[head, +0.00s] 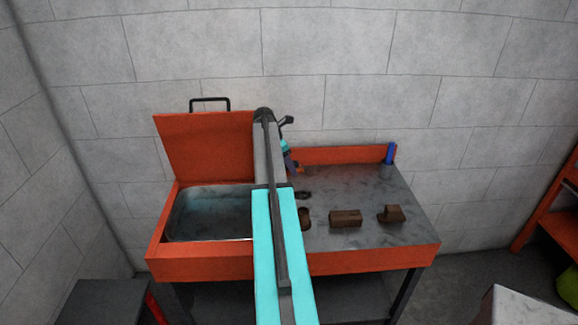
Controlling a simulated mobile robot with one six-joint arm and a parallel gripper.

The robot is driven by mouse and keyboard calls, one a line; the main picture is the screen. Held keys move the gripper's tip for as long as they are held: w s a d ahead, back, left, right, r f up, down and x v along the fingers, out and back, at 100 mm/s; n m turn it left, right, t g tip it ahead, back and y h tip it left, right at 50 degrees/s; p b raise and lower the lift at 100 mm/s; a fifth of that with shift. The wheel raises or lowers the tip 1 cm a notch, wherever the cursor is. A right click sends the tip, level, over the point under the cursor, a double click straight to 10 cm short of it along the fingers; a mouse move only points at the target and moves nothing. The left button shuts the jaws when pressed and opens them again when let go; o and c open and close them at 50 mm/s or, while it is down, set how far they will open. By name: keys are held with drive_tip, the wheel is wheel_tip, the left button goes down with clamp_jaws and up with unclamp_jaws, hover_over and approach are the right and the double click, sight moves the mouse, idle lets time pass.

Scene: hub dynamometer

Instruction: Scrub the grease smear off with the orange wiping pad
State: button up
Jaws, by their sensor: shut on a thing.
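My gripper (293,165) shows only in part, small and dark, just right of my arm near the back of the bench top. It is shut on a small orange thing (298,169), which appears to be the orange wiping pad. Most of the pad is hidden, and its orange blends with the bench's back rail. I cannot tell whether it touches the bench top. A dark patch or small part (303,195) lies on the bench top in front of it. The top is mottled grey all over, so I cannot make out the grease smear for certain.
The orange bench (345,262) has a metal basin (207,215) at left with a raised orange lid (205,147). Brown blocks (345,218) (391,214) and a partly hidden brown part (305,217) stand at the front. A blue item (390,153) stands in the back right corner.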

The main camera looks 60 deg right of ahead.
drive_tip(key=shift+f+b, duration=1.5)
drive_tip(key=shift+f, duration=1)
drive_tip(key=w+a+b, duration=0.1)
drive_tip(key=w+a, duration=0.5)
drive_tip(key=a, duration=0.5)
drive_tip(key=w+a+b, duration=0.2)
drive_tip(key=w+a, duration=0.5)
drive_tip(key=a, duration=0.4)
drive_tip(key=w+a+b, duration=0.1)
drive_tip(key=w+a, duration=0.5)
drive_tip(key=a, duration=0.5)
drive_tip(key=s+a+b, duration=0.1)
drive_tip(key=a+b, duration=0.3)
drive_tip(key=a, duration=3.3)
drive_tip(key=shift+f+b, duration=0.3)
drive_tip(key=shift+f, duration=0.05)
